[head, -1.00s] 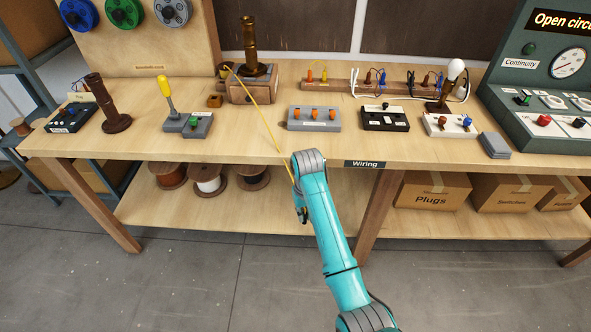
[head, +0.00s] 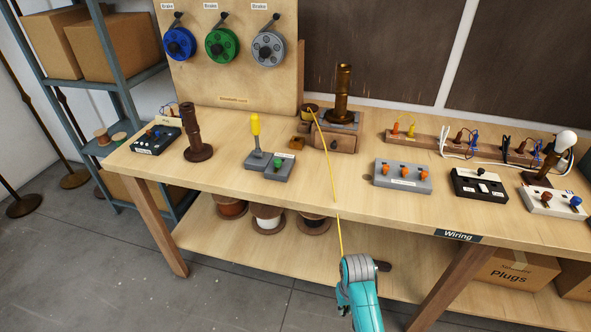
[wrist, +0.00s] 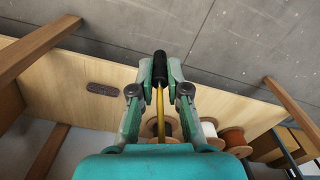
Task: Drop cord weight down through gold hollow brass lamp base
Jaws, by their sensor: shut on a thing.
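The gold-brown brass lamp base (head: 343,92) stands upright on a grey-topped wooden block at the back of the bench. In the wrist view my gripper (wrist: 160,76) is shut on the black cylindrical cord weight (wrist: 160,66), with the yellow cord (wrist: 159,108) running back from it between the fingers. In the head view the yellow cord (head: 328,160) runs taut from a small spool (head: 310,107) left of the lamp base, over the bench's front edge, towards my arm. The weight is apart from the lamp base.
A darker brown tube on a round foot (head: 197,155) stands at the left. A yellow-handled lever box (head: 268,165) and an orange-knobbed grey box (head: 402,177) flank the cord. Cable spools (head: 268,212) sit on the lower shelf.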

